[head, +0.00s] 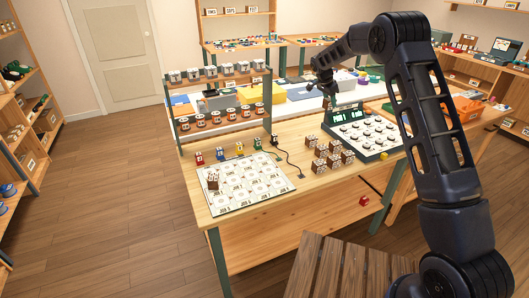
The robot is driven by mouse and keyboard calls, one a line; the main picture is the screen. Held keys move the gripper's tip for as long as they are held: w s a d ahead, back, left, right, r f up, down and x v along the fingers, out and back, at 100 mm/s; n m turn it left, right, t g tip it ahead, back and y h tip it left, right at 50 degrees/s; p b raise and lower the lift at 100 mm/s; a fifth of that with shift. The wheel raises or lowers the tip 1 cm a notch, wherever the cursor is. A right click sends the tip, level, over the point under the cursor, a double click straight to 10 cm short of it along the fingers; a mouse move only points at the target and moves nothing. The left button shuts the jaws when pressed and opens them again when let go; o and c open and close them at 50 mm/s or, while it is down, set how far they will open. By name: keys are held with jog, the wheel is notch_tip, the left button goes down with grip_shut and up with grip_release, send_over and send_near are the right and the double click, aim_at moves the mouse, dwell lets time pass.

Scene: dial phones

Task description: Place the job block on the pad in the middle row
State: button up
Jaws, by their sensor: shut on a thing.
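My gripper (327,98) is at the back of the table, pointing down just left of the console's displays. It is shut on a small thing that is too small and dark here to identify. A white mat (267,194) with a grid of printed pads lies at the front left of the table. One brown block (213,181) with a pale label stands at its left side. Several similar brown blocks (333,154) stand grouped between the mat and the console. Labels on blocks and pads are too small to read.
A green console (382,155) with white dials and lit displays stands on the right. Several coloured pegs (240,149) line the mat's back edge. A dark cable (291,166) runs beside them. A two-tier rack (217,112) stands behind. A red object (364,200) is at the table's front.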

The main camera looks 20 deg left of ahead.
jog(key=s+a, duration=2.3)
jog(key=s, duration=0.4)
jog(key=s+a, duration=0.4)
jog(key=s, duration=0.5)
jog(key=s+a, duration=0.5)
jog(key=s, duration=0.4)
jog(key=f, duration=1.9)
jog(key=shift+d, duration=0.2)
jog(key=o, duration=1)
jog(key=shift+f, duration=0.1)
jog(key=v, duration=1.2)
jog(key=shift+w, duration=0.1)
